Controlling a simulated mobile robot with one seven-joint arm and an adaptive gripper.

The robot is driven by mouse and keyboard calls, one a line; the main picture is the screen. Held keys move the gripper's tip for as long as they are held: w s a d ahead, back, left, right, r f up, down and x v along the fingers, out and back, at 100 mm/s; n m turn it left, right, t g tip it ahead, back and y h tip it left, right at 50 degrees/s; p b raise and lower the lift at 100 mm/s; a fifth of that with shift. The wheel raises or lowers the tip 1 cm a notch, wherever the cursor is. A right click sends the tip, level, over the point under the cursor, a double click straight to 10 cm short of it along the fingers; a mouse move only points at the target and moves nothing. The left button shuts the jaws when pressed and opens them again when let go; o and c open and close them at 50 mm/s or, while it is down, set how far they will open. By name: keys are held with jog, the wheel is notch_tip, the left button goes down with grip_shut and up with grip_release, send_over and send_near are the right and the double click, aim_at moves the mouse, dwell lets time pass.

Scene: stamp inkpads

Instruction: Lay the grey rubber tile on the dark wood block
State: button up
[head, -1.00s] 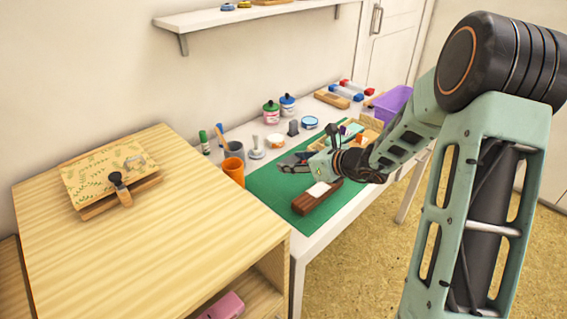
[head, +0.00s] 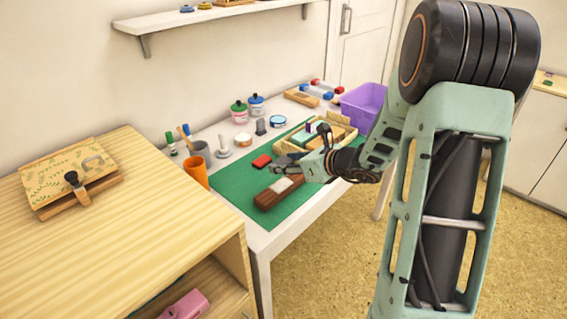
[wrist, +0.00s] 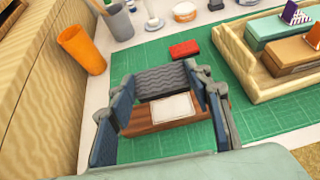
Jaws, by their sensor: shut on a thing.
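The grey rubber tile (wrist: 166,82), dark with a wavy ridged face, is between my gripper's fingertips in the wrist view. My gripper (wrist: 162,80) is shut on it. The dark wood block (wrist: 138,122) lies on the green mat just beneath, as seen between the fingers. A white pad (wrist: 171,107) rests on the block's top. The head view also shows the block (head: 266,202) and the pad (head: 281,185), with my gripper (head: 303,172) close above its far right end. I cannot tell whether the tile touches the block.
A red block (wrist: 185,49) lies on the green mat (head: 232,186) beyond the gripper. A wooden tray (wrist: 245,69) with inkpads stands to the right. An orange cup (wrist: 82,50) and a grey cup (wrist: 118,22) stand at left. A purple bin (head: 362,104) is farther back.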

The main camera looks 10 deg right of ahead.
aim_at(286, 187)
jog(key=shift+c, duration=0.2)
notch_tip(286, 187, down, 7)
jog(key=b, duration=0.6)
jog(key=shift+r+b, duration=0.15)
jog(key=shift+b, duration=0.25)
jog(key=o, duration=1.1)
jog(key=v, duration=1.2)
